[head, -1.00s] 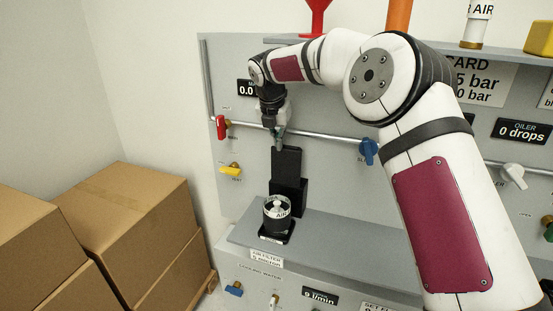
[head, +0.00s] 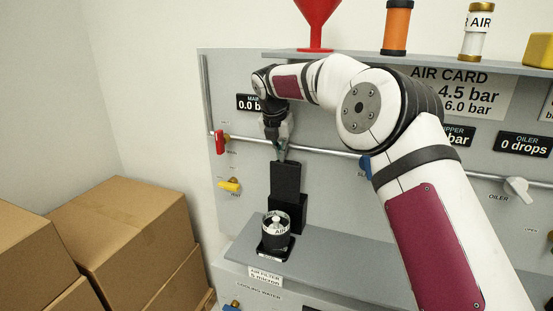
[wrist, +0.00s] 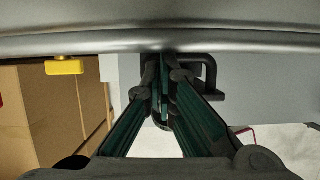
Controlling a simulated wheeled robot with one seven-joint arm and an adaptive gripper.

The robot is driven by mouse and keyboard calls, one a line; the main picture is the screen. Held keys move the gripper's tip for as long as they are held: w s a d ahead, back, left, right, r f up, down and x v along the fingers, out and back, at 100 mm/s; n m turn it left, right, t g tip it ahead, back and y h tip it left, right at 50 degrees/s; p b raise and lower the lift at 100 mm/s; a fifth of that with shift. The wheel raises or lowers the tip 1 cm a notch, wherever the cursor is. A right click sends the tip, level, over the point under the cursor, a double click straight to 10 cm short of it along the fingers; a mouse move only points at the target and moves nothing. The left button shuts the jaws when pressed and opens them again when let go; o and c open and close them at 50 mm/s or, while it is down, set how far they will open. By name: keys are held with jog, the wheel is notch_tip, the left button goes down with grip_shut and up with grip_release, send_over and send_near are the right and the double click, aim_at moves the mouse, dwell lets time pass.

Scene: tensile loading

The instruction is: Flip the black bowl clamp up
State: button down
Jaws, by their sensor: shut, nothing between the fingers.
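A tall black upright plate (head: 286,178) with a wider black block at its foot stands against the grey panel; I cannot tell for certain which part is the bowl clamp. My gripper (head: 281,157) points down at the top edge of the plate, below the pipe. In the wrist view my gripper (wrist: 163,65) is shut and empty. A dark loop-shaped part (wrist: 208,72) shows just behind and right of the fingertips; whether they touch is unclear.
A grey pipe (head: 325,151) runs across the panel close to my gripper. A red-handled valve (head: 218,142) and a yellow valve (head: 230,185) are on the left. A grey ledge (head: 340,252) juts out below. Cardboard boxes (head: 130,240) stand at left.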

jog(key=s+a, duration=0.4)
jog(key=s, duration=0.7)
jog(key=shift+s+r, duration=0.3)
jog(key=shift+r, duration=0.05)
